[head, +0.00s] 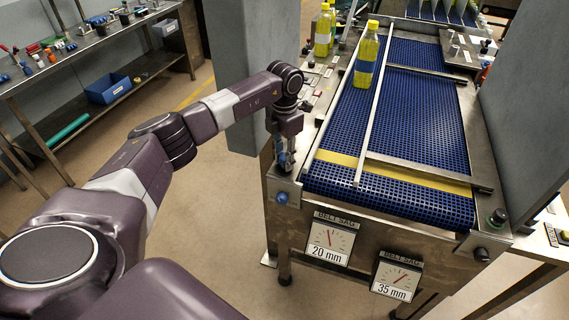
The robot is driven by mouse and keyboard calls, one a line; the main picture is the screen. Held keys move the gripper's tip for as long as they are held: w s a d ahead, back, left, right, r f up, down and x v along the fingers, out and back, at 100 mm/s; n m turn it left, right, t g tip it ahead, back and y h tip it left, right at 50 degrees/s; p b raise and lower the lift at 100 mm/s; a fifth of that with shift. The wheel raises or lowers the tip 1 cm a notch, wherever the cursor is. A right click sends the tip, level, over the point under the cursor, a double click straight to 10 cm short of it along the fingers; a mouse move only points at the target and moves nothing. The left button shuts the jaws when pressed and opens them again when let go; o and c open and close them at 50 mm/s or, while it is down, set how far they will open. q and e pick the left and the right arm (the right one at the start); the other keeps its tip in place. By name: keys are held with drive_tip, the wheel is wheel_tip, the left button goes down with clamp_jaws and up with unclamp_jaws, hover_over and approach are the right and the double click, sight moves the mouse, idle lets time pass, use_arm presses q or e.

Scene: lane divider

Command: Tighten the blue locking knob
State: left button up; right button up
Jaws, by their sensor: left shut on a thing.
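My left gripper (286,158) points down at the conveyor's front left corner. It is shut on a small blue part that looks like the blue locking knob (282,160); the fingers hide most of it. Another round blue piece (282,197) sits on the front plate just below. The conveyor (390,232) has a blue mesh belt (410,125) with a yellow stripe across its near end. Two belt sag gauges hang in front: the left gauge (328,243) reads 20 mm and the right gauge (397,277) reads 35 mm. My right gripper is not in view.
A yellow bottle (368,62) stands on the belt beside the metal lane divider (373,100). A dark knob with green (498,216) is at the front right corner. A grey pillar (238,60) stands left of the conveyor; a cluttered workbench (90,45) is farther left.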

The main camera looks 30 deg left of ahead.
use_arm(q)
drive_tip(key=m+b, duration=0.2)
drive_tip(key=m, duration=0.1)
drive_tip(key=shift+w+a+m, duration=0.1)
drive_tip(key=shift+m, duration=0.3)
drive_tip(key=m+b, duration=0.1)
drive_tip(key=m, duration=0.1)
drive_tip(key=shift+m+b, duration=0.3)
drive_tip(key=shift+b, duration=0.1)
drive_tip(key=m+b, duration=0.1)
drive_tip(key=m, duration=0.3)
drive_tip(key=shift+w+r+b, duration=0.1)
drive_tip(key=shift+b, duration=0.25)
drive_tip(key=shift+w+a+r+m+b, duration=0.1)
drive_tip(key=shift+m+b, duration=0.25)
drive_tip(key=shift+m, duration=1.45)
drive_tip(key=o, duration=0.8)
drive_tip(key=shift+r, duration=0.1)
drive_tip(key=o, duration=0.3)
drive_tip(key=shift+o, duration=0.3)
drive_tip(key=shift+f, duration=0.2)
